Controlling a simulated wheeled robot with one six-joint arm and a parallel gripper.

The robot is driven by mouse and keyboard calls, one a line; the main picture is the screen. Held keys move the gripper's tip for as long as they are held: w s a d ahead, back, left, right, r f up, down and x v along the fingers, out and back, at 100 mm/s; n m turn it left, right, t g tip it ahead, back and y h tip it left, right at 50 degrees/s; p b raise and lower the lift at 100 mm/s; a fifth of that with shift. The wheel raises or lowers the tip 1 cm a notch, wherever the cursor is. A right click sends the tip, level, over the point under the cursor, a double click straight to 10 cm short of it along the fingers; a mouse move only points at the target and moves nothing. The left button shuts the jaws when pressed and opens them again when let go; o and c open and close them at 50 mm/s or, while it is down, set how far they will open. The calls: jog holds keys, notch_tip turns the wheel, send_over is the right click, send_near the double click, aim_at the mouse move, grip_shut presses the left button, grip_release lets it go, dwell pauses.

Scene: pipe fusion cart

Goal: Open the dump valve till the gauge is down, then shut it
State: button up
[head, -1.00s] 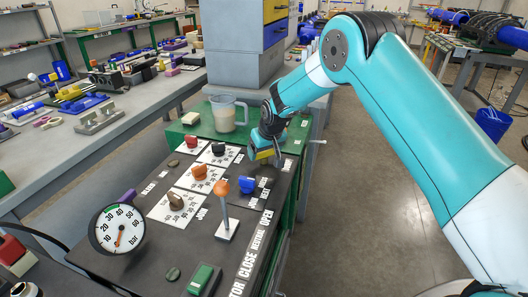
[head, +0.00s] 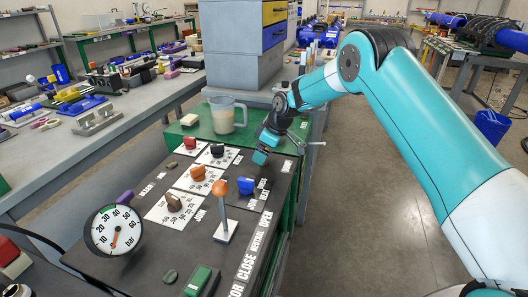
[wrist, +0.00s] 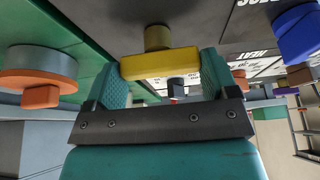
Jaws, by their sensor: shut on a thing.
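The yellow valve handle (wrist: 160,63) sits crosswise between the two fingers of my gripper (wrist: 160,76) in the wrist view, on a short brass-coloured stem. The fingers press on its two ends. I cannot read a label that names it as the dump valve. In the head view my gripper (head: 262,156) is at the far right end of the dark panel and hides the handle. The round white gauge (head: 114,231) stands at the panel's left front. Its orange needle points almost straight down, slightly left, near the low end of the scale.
A blue knob (head: 246,186) and an orange-topped lever (head: 220,188) stand nearer on the panel (head: 150,262). Red, black, orange and brown knobs are on white dial plates. A clear jug (head: 224,115) stands behind on the green surface. Floor to the right is clear.

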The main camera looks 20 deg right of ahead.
jog(key=shift+r, duration=0.1)
dwell(0.5)
jog(key=o, duration=0.8)
jog(key=v, duration=1.7)
jog(key=shift+w+r+b, duration=0.1)
jog(key=shift+r+b, duration=0.1)
jog(key=shift+b, duration=0.2)
jog(key=s+a+r+p, duration=0.1)
jog(key=s+a+r, duration=0.2)
jog(key=s, duration=0.2)
jog(key=s+a+r+m+g+p, duration=0.1)
jog(key=s+a+r, duration=0.2)
jog(key=s, duration=0.3)
jog(key=s+a+r+p, duration=0.1)
jog(key=s+a+r, duration=0.1)
jog(key=s, duration=0.3)
jog(key=s+m+p, duration=0.1)
jog(key=s, duration=0.7)
jog(key=s+a+m+g, duration=0.1)
jog(key=s, duration=0.7)
jog(key=s+a+m+p, duration=0.1)
jog(key=s, duration=0.7)
jog(key=shift+s+a+r+g+p, duration=0.1)
jog(key=shift+s+a+g+p, duration=0.1)
jog(key=shift+g+p, duration=0.1)
